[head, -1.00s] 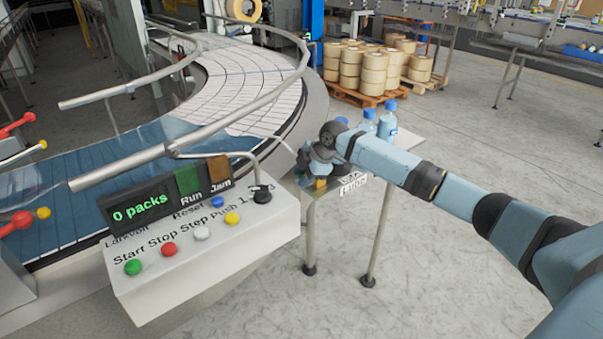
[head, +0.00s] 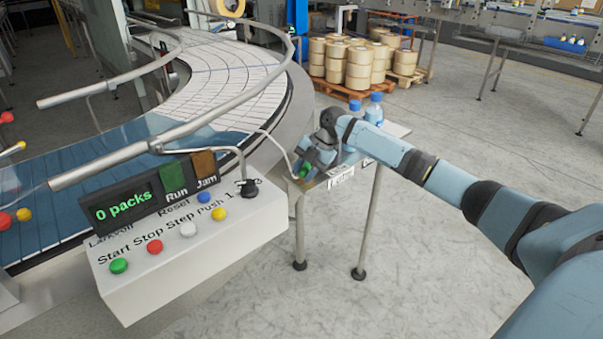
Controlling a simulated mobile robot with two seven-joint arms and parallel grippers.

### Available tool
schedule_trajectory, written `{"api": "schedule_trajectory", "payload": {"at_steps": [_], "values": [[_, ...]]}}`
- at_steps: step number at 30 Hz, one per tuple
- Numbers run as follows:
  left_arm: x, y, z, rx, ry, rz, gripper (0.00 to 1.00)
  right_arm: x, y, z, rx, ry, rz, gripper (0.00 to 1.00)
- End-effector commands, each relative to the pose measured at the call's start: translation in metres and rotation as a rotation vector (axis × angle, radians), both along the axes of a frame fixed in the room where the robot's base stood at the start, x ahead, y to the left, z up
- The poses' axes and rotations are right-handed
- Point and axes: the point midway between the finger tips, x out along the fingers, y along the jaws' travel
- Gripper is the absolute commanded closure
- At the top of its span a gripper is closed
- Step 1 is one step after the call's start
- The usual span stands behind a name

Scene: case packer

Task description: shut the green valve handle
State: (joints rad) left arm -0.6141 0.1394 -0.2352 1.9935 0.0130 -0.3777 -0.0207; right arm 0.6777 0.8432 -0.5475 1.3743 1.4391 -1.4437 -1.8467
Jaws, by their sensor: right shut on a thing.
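A small green part (head: 304,171), which looks like the green valve handle, shows at the left end of the small side table beside the curved conveyor. My right gripper (head: 306,166) reaches it from above and is shut on it. The fingers cover most of the handle, so its angle and the valve body cannot be made out. My left gripper is not in view.
A control box (head: 185,250) with several coloured buttons stands at the front left, close to the gripper. The curved conveyor with its guide rail (head: 170,145) lies behind it. Blue-capped bottles (head: 374,112) stand on the side table (head: 395,131) behind my arm. Open floor lies right.

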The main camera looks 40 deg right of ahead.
Motion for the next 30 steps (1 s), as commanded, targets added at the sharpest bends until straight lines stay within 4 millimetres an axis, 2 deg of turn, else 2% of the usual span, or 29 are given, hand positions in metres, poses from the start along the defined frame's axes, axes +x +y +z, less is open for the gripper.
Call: {"api": "schedule_trajectory", "payload": {"at_steps": [14, 15, 18, 26, 30], "values": [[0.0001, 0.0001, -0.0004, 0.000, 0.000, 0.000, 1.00, -0.0004, -0.0007, 0.0005, 0.000, -0.002, 0.017, 1.00], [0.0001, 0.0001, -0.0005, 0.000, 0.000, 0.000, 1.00, -0.0004, -0.0007, 0.0005, 0.000, -0.002, 0.017, 0.63], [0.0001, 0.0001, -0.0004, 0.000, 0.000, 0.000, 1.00, -0.0004, -0.0008, 0.0003, -0.001, -0.001, 0.017, 0.42], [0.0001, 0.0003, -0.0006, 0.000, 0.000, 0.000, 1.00, -0.0005, -0.0011, 0.0006, -0.001, -0.001, 0.017, 0.42], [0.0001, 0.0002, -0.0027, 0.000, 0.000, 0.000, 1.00, -0.0013, -0.0061, 0.0085, -0.001, -0.002, 0.015, 0.42]]}}
